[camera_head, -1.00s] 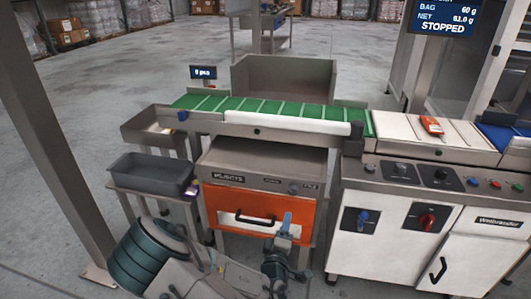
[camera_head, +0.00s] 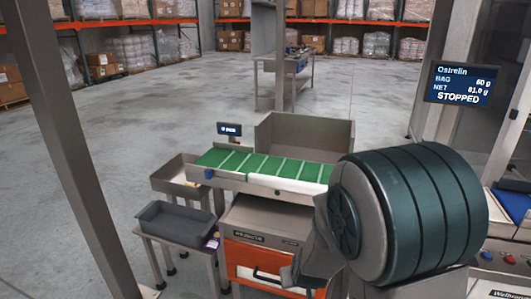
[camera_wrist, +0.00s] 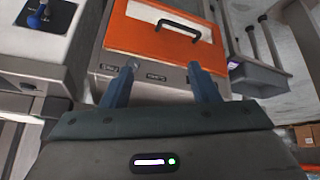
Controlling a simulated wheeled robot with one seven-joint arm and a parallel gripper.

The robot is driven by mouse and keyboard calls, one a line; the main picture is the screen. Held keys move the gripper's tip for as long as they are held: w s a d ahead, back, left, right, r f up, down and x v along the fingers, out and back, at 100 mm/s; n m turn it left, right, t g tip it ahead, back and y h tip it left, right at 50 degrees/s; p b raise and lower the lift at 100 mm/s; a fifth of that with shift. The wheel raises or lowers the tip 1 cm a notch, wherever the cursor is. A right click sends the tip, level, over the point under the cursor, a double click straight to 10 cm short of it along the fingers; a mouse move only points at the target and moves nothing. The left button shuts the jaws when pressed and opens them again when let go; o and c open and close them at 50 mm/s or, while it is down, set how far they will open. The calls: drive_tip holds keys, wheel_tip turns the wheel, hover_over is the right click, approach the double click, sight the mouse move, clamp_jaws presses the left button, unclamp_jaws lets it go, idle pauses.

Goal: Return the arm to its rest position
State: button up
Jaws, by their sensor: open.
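My gripper (camera_wrist: 162,88) shows in the wrist view with its two blue fingers spread apart and nothing between them. Beyond the fingers is the orange drawer front (camera_wrist: 165,35) with a black handle, on the cabinet under the conveyor. In the head view my arm's large dark green joint fills the right centre, and the gripper itself is hidden or cannot be made out there. The joint covers the right part of the green belt conveyor (camera_head: 265,165) and most of the machine beside it.
A grey tray (camera_head: 175,216) stands on a small side table left of the orange-fronted cabinet (camera_head: 262,258). A steel post (camera_head: 75,150) rises at the left. A display reading STOPPED (camera_head: 462,84) hangs at the right. Open floor (camera_head: 130,130) lies behind the conveyor.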

drive_tip(key=s+d+r+g+p, duration=0.1)
drive_tip(key=s+d+r+p, duration=0.1)
drive_tip(key=s+r, duration=0.3)
drive_tip(key=s+d+r+m+g+p, duration=0.1)
drive_tip(key=s+r+p, duration=0.3)
drive_tip(key=r, duration=0.8)
drive_tip(key=s+d+r+m+g+p, duration=0.1)
drive_tip(key=s+d+r+p, duration=0.2)
drive_tip(key=s+r, duration=0.5)
drive_tip(key=shift+s+r+g+p, duration=0.15)
drive_tip(key=shift+r+g+p, duration=0.15)
drive_tip(key=shift+r, duration=0.1)
